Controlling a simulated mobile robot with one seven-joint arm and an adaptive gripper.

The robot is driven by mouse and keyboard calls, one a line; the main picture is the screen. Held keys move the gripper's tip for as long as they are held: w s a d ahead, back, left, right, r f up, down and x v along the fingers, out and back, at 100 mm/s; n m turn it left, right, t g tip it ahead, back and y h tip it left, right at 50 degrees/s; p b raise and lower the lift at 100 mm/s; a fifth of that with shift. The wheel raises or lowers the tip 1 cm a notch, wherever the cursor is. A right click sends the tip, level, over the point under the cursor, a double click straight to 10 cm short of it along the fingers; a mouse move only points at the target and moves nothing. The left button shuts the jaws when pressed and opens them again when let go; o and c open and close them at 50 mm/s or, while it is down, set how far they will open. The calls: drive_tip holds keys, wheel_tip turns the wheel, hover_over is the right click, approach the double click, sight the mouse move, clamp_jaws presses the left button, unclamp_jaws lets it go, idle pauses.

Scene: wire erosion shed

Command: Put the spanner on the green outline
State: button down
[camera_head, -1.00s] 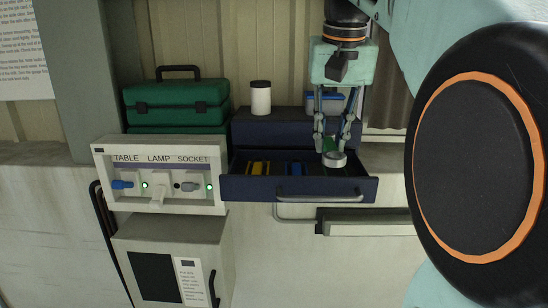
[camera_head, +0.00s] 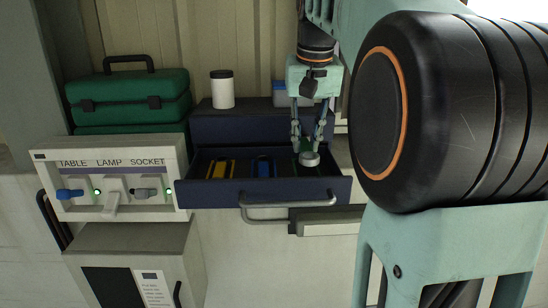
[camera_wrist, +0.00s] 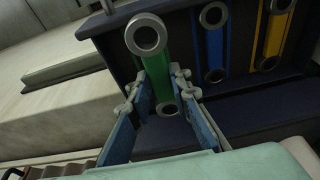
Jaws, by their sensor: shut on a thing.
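A spanner with a green handle and grey ring ends (camera_wrist: 156,63) is between the fingers of my gripper (camera_wrist: 160,82) in the wrist view. Its upper ring looks larger and nearer the camera, so the spanner seems tilted. In the head view my gripper (camera_head: 305,142) points down at the right end of the open drawer (camera_head: 245,192), shut on the spanner, whose grey ring (camera_head: 309,158) shows below the fingertips. A blue-handled spanner (camera_wrist: 214,45) and a yellow-handled one (camera_wrist: 273,36) lie in the drawer to the left in the head view.
The drawer's bar handle (camera_head: 285,202) sticks out in front. A white jar (camera_head: 222,89) stands on the dark cabinet (camera_head: 235,128). A green toolbox (camera_head: 130,100) and a switch panel (camera_head: 112,181) are to the left. A grey cabinet (camera_head: 140,245) is below.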

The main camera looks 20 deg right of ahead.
sight(308, 173)
drive_tip(key=shift+w+d+f, duration=0.35)
drive_tip(key=shift+d+f, duration=0.1)
drive_tip(key=shift+f, duration=0.3)
drive_tip(key=f+b, duration=0.1)
drive_tip(key=w+d+f, duration=0.1)
drive_tip(key=f, duration=0.1)
drive_tip(key=f+b, duration=0.1)
drive_tip(key=shift+w+d+f+b, duration=0.2)
drive_tip(key=shift+w+d+b, duration=0.05)
drive_tip(key=shift+b, duration=0.1)
drive_tip(key=shift+f+b, duration=0.35)
drive_tip(key=shift+b, duration=0.1)
drive_tip(key=shift+a+f, duration=0.15)
drive_tip(key=shift+a, duration=0.15)
drive_tip(key=shift+d, duration=0.1)
drive_tip(key=shift+f, duration=0.1)
drive_tip(key=c, duration=1.8)
unclamp_jaws()
drive_tip(key=shift+s, duration=0.1)
